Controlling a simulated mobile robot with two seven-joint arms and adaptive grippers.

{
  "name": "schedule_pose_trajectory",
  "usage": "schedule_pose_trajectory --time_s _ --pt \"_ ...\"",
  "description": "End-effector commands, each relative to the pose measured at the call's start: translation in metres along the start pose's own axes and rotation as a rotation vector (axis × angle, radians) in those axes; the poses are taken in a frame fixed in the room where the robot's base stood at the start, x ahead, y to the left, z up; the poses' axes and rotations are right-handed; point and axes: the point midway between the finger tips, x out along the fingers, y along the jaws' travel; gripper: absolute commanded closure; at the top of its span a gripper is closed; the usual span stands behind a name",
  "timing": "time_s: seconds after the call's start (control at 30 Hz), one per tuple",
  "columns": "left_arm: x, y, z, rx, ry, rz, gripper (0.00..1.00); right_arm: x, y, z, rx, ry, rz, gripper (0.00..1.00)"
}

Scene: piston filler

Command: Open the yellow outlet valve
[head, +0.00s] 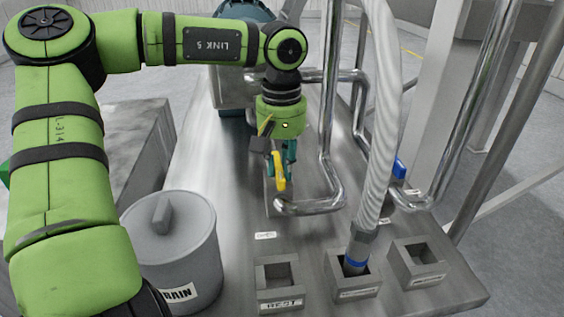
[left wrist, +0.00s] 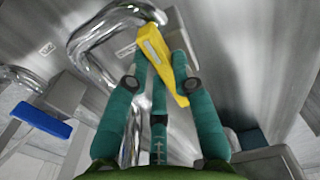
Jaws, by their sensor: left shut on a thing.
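The yellow outlet valve handle (head: 279,171) sits by a bent steel pipe in the middle of the metal bench. It also shows in the left wrist view (left wrist: 164,62), slanting from upper left to lower right. My left gripper (head: 282,160) comes down from above at the handle. In the left wrist view the green fingers (left wrist: 162,84) stand on both sides of the handle, shut on it. The valve body under the handle is partly hidden by the gripper. My right gripper is not in view.
A blue handle (head: 399,168) is on another pipe to the right. Square sockets stand at the front, including an empty one (head: 278,273); a ribbed hose (head: 380,120) enters the middle one. A grey lidded drain pot (head: 172,245) stands front left. Steel pipes (head: 328,110) rise close beside my gripper.

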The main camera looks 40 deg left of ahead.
Motion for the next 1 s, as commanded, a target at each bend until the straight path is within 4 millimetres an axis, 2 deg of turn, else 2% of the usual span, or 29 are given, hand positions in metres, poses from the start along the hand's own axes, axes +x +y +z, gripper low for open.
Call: schedule_pose_trajectory --time_s 0.47,0.5,0.57,0.87,1.0 --pt "0.004 -0.002 0.003 0.019 -0.012 -0.009 1.0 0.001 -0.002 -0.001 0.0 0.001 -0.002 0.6" --pt "0.004 -0.002 0.003 0.019 -0.012 -0.009 0.71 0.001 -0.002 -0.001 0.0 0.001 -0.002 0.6" --pt "0.004 -0.002 0.003 0.019 -0.012 -0.009 0.51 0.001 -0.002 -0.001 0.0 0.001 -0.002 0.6" --pt "0.002 -0.001 0.001 0.015 -0.005 -0.003 0.51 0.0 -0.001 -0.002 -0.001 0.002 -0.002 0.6" --pt "-0.007 0.0 0.0 0.014 -0.002 0.0 0.51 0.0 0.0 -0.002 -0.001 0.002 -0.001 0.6"
